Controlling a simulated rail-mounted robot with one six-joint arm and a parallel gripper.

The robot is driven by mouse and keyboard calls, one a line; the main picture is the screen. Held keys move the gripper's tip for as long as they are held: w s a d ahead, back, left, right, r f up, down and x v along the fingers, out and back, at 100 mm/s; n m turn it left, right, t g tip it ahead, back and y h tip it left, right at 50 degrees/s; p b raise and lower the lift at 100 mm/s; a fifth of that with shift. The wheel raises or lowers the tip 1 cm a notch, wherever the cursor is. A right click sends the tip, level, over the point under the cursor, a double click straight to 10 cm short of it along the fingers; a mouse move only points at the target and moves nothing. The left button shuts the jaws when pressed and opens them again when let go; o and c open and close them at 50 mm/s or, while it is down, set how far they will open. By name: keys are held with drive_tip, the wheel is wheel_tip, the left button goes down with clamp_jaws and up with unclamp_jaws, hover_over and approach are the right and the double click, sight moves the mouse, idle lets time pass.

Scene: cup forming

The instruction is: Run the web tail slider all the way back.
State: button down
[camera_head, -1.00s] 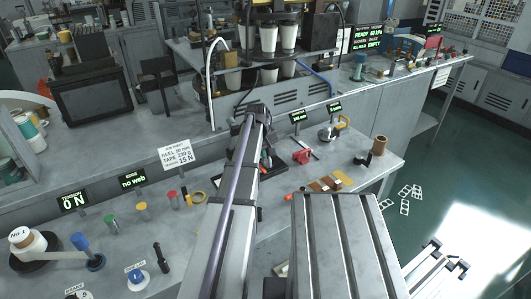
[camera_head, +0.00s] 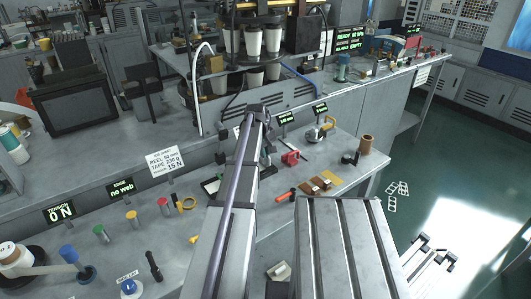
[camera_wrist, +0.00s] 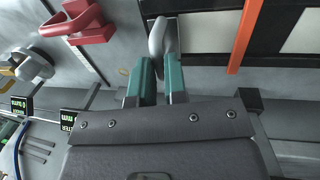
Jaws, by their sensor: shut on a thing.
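In the wrist view my gripper (camera_wrist: 160,75) has teal fingers shut on a pale grey rounded knob (camera_wrist: 158,38). The knob sticks out past the fingertips, and its lower part is hidden between them. It is likely the web tail slider, but no label shows. Beside it on the right is a black frame with white panels (camera_wrist: 210,60) and an orange bar (camera_wrist: 245,35). In the head view my arm runs over the bench and hides most of the gripper and the knob.
A red tool (camera_head: 290,157) and a yellow-handled metal device (camera_head: 320,130) stand right of my arm. Brown blocks (camera_head: 320,183) lie nearer. Coloured posts (camera_head: 132,218) and small displays (camera_head: 120,189) are on the left. The cup machine (camera_head: 250,85) rises behind.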

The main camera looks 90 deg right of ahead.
sight(261, 165)
drive_tip(key=c, duration=1.2)
unclamp_jaws()
drive_tip(key=shift+s+d, duration=0.2)
drive_tip(key=shift+s, duration=0.05)
drive_tip(key=shift+o, duration=0.2)
wheel_tip(261, 165, up, 11)
drive_tip(key=w+a+p, duration=0.1)
drive_tip(key=p, duration=0.9)
drive_tip(key=shift+w+a+f+p, duration=0.2)
drive_tip(key=shift+w+p, duration=0.1)
drive_tip(key=shift+w, duration=0.1)
